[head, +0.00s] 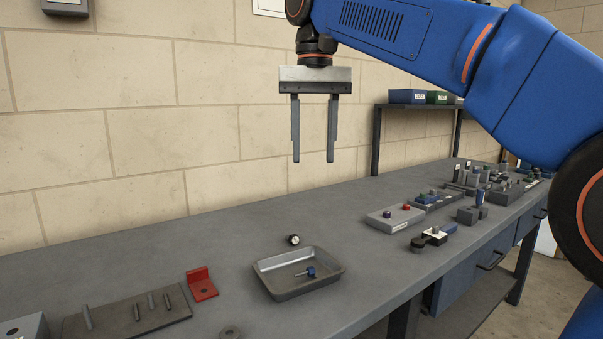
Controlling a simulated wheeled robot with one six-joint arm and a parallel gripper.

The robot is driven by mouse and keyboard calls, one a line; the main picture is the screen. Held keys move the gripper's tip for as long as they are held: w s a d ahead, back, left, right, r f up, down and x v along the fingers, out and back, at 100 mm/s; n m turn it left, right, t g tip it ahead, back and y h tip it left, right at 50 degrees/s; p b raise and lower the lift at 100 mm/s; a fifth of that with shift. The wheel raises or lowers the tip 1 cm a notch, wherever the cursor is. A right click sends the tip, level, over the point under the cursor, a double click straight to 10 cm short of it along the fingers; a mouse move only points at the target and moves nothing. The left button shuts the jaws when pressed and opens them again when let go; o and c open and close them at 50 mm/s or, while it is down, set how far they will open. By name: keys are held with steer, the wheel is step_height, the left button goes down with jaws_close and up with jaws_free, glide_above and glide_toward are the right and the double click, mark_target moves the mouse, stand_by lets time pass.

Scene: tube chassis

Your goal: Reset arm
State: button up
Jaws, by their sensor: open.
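My gripper (313,158) hangs from my blue arm with its two grey fingers pointing down. The fingers are apart and nothing is between them. It is in the air above the grey workbench (225,240), in front of the block wall in the picture. Below it on the bench is a grey metal tray (284,295) with a small blue-headed part (308,272) lying in it.
A small round dial (294,240) lies behind the tray. A red bracket (201,286) and a plate with upright pins (125,318) are at left. A grey block with knobs (394,218) and several fixtures fill the right. A shelf with bins (407,96) stands at the back.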

steer(key=s+d+f+t, duration=0.1)
steer(key=s+d+f, duration=0.2)
steer(key=d+f, duration=0.45)
steer(key=s+d+f+t, duration=0.1)
steer(key=s+d+f, duration=0.5)
steer(key=f, duration=0.4)
steer(key=s+d+f+t, duration=0.1)
steer(key=s+d+f, duration=0.4)
steer(key=f, duration=0.5)
steer(key=s+d+f+t, duration=0.1)
steer(key=s+d+f, duration=0.5)
steer(key=f, duration=0.5)
steer(key=shift+s+d+t, duration=0.3)
steer(key=shift+d, duration=0.3)
